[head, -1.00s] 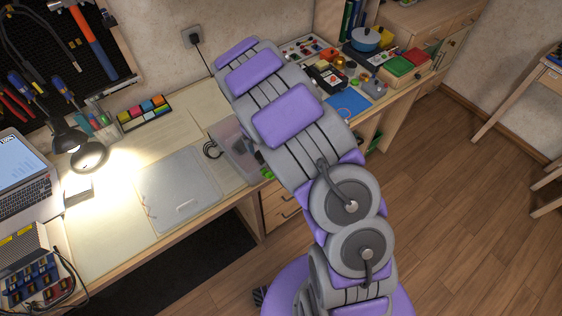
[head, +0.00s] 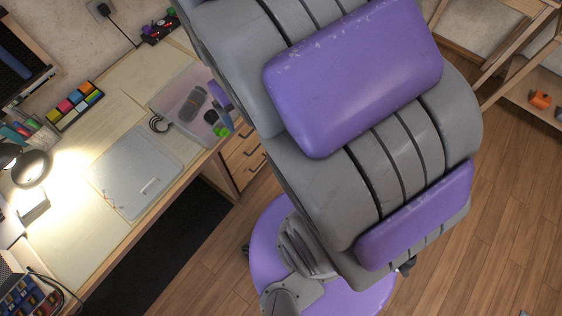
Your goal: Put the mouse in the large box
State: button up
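A clear, slightly pink box (head: 177,83) lies on the desk left of my arm. A dark grey rounded object (head: 192,104), which looks like the mouse, appears inside it. A small black and green object (head: 214,122) is at the box's near right corner; I cannot tell whether it is inside. A narrow purple piece, seemingly mine, overlaps the box's right side. My gripper's fingers cannot be made out; my large grey and purple arm fills the middle and right of the view and hides the desk's right part.
A lit lamp (head: 31,168) and colored blocks (head: 75,106) are at the left. Open wooden floor (head: 470,260) lies at right.

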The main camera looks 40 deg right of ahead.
jog(key=s+a+r, duration=0.2)
jog(key=s, duration=1.4)
jog(key=shift+r+g+y, duration=0.15)
jog(key=shift+g+y, duration=0.15)
jog(key=shift+g, duration=0.1)
